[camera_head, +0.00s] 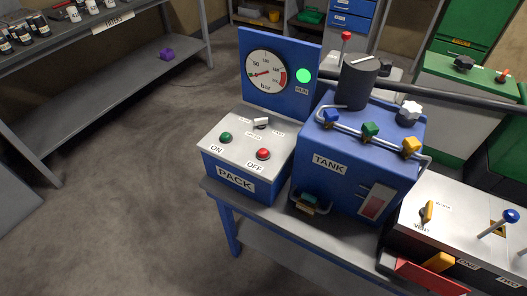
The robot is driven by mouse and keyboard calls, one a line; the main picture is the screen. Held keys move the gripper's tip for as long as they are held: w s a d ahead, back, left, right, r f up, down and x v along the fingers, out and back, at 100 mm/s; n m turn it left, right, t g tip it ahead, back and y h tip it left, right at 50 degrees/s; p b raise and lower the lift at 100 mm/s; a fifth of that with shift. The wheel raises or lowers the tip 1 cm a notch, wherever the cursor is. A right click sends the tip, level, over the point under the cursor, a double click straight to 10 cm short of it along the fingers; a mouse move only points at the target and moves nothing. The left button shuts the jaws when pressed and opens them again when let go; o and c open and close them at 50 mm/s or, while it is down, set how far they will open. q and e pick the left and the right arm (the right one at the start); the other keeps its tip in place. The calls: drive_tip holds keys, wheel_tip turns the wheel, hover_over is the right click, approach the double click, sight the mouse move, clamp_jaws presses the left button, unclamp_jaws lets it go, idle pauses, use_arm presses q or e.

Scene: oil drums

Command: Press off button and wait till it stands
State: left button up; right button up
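The red OFF button (263,154) sits on the sloped grey top of the blue PACK box (236,183), beside the green ON button (225,137). A small switch (261,122) is behind them. The green RUN lamp (303,76) is lit. Neither of my grippers shows in the head view.
The blue TANK unit (330,163) with coloured valve knobs stands right of the box on the same bench (283,219). A VENT lever panel (450,215) is at lower right. A shelf (100,95) with bottles stands at left. The floor (130,200) between is clear.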

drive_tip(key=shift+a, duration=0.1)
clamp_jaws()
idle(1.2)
